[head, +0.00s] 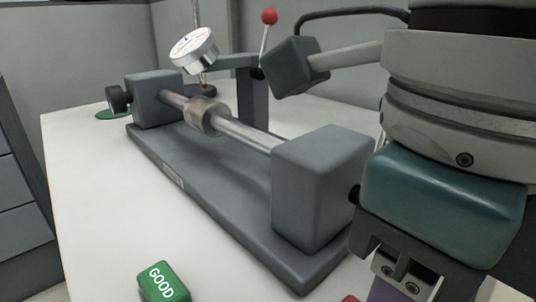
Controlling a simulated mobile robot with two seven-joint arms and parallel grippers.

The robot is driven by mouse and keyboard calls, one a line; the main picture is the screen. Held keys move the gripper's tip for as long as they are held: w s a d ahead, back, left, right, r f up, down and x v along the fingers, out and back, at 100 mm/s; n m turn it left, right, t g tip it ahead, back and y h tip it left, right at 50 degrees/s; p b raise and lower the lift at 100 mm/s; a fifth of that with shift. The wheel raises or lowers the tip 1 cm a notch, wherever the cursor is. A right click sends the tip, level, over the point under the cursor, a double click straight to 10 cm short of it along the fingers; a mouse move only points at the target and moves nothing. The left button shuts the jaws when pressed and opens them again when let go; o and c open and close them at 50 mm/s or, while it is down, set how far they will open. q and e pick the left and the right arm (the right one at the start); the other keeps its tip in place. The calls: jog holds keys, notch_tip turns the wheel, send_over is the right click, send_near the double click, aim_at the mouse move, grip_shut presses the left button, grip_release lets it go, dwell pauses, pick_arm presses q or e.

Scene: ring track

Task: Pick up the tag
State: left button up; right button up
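A green tag (163,282) with the white word GOOD lies on the white table at the bottom, in front of the grey fixture. A small red piece (350,298) shows at the bottom edge, mostly cut off; I cannot tell what it is. My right gripper (405,287) comes in from the right, beside the fixture's near end block and well to the right of the green tag. Its fingertips are below the picture, so its opening and anything in it are hidden. A purple patch shows at its lower left. My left gripper is not in view.
The grey fixture (205,180) fills the middle, with two end blocks, a shaft carrying a metal ring (207,116), and a dial gauge (194,48). A red-knobbed lever (268,17) stands behind. The white table (85,200) is clear to the left.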

grip_shut()
jog(key=shift+r, duration=0.15)
dwell(0.4)
